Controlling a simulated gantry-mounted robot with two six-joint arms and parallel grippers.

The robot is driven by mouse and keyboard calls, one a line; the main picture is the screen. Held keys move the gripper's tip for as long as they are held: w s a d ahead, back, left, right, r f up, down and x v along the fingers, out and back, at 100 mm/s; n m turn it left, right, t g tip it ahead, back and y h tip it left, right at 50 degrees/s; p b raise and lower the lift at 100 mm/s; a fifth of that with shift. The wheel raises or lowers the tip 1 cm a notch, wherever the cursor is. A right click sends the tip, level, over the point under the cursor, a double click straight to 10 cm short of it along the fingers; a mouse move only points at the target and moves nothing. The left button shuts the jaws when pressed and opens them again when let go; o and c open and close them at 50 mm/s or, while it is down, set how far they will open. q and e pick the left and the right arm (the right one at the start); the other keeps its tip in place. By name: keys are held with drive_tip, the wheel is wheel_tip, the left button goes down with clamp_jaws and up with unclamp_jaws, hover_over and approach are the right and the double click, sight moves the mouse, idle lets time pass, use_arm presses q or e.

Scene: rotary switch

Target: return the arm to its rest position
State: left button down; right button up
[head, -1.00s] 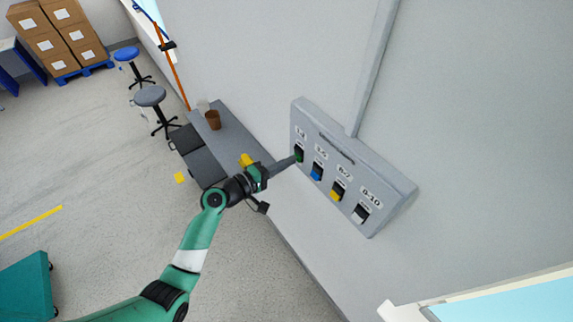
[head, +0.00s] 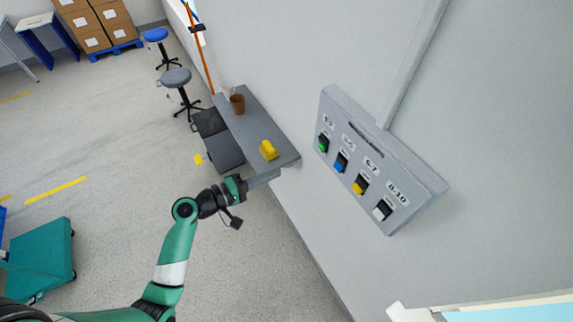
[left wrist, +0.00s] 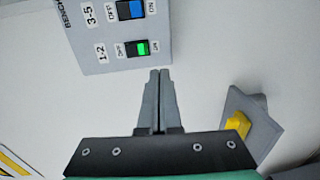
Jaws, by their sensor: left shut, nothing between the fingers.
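My left gripper (head: 266,178) is shut and empty in the head view, below and left of the grey switch panel (head: 335,103) on the wall. A clear gap lies between its fingertips and the panel. The panel carries a green switch (head: 323,144), a blue switch (head: 341,162), a yellow switch (head: 360,184) and a white-and-black switch (head: 382,210). In the left wrist view the closed fingers (left wrist: 159,75) point toward the green switch (left wrist: 143,48), with the blue switch (left wrist: 131,10) beyond it. My right gripper is not in view.
A grey wall shelf (head: 285,153) holds a yellow object (head: 269,150) and a brown cup (head: 237,103), close to the left gripper. Two stools (head: 175,77) and a teal cart (head: 45,262) stand on the floor. Open floor lies left of my arm.

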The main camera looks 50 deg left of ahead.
use_arm(q)
drive_tip(key=shift+s+a, duration=0.1)
drive_tip(key=shift+s, duration=0.4)
